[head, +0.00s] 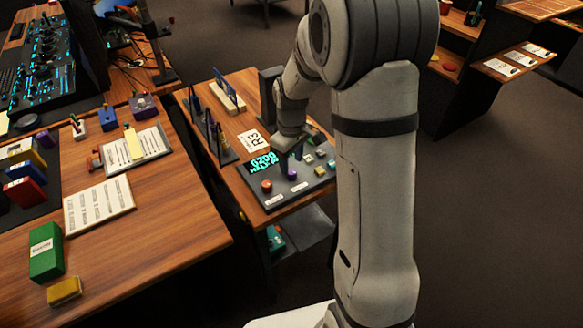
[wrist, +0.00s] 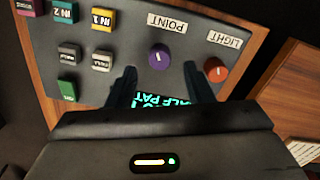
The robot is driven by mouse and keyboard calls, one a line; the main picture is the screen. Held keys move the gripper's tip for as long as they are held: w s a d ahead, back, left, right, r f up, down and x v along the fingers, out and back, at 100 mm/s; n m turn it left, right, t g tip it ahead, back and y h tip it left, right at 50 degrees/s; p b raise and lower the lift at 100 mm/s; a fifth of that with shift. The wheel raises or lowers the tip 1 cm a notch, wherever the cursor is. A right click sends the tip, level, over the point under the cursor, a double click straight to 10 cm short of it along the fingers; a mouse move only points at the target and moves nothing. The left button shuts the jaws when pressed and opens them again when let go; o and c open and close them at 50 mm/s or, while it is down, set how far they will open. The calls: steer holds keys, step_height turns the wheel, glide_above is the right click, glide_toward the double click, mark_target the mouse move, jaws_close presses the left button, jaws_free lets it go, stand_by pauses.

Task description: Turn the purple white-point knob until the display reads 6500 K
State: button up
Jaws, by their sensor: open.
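The purple knob (head: 292,174) sits on the grey panel beneath my gripper (head: 290,153) in the head view. In the wrist view the purple knob (wrist: 160,57), with a pale pointer line, lies under a POINT label. My gripper (wrist: 160,70) is open, with one finger to each side of the knob and no visible contact. The display (head: 264,163) glows teal; its top line seems to read 6200, with small text below. In the wrist view the display (wrist: 158,101) is upside down and partly hidden by my gripper.
A red-orange knob (wrist: 216,69) labelled LIGHT is beside the purple one. Several coloured buttons, including a yellow one (wrist: 103,18) and a green one (wrist: 67,89), are on the panel's other side. An R3 card (head: 254,140) and upright racks stand behind the panel.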

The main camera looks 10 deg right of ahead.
mark_target(292, 171)
steer(key=shift+f, duration=1.8)
steer(key=c, duration=1)
steer(key=m, duration=0.4)
steer(key=shift+m, duration=0.3)
steer(key=m, duration=0.4)
steer(key=shift+b, duration=0.35)
